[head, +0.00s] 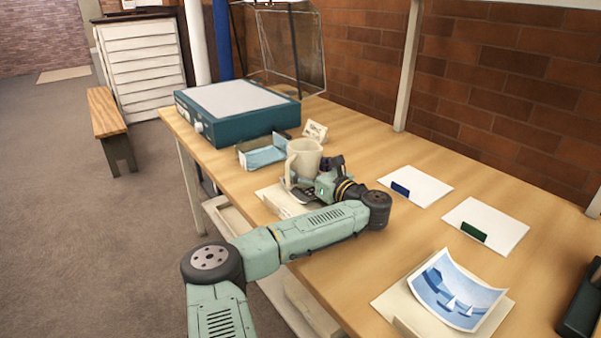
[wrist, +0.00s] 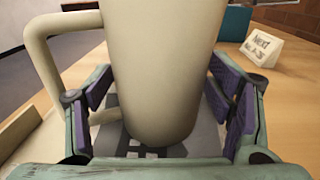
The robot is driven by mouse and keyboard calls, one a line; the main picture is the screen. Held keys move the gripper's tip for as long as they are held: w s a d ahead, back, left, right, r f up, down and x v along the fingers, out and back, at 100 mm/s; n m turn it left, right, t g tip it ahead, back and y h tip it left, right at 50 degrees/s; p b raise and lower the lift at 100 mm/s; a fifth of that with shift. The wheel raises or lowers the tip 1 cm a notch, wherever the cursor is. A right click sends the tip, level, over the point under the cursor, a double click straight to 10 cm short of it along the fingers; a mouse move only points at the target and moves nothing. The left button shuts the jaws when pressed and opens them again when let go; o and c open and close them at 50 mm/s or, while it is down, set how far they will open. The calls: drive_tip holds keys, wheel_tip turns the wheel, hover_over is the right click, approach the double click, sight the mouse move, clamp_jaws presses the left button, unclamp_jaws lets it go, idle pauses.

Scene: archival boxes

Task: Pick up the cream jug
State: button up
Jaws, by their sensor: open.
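My gripper (wrist: 165,105) is open, with one purple-padded finger on each side of the jug's lower body. A gap shows between the right pad and the jug. The left finger is beside the jug near the handle's lower end; whether it touches is unclear. In the head view my gripper (head: 308,180) is partly hidden by my wrist.
A teal light box (head: 240,108), an open tray with blue paper (head: 262,156) and a small sign (head: 314,131) stand behind the jug. White sheets (head: 415,186) lie to the right. A curled sailboat print (head: 456,290) lies nearest. Bare table shows between them.

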drive_tip(key=shift+w+a, duration=0.25)
drive_tip(key=shift+w, duration=0.05)
drive_tip(key=shift+c, duration=0.3)
drive_tip(key=shift+r, duration=0.1)
drive_tip(key=c, duration=1.2)
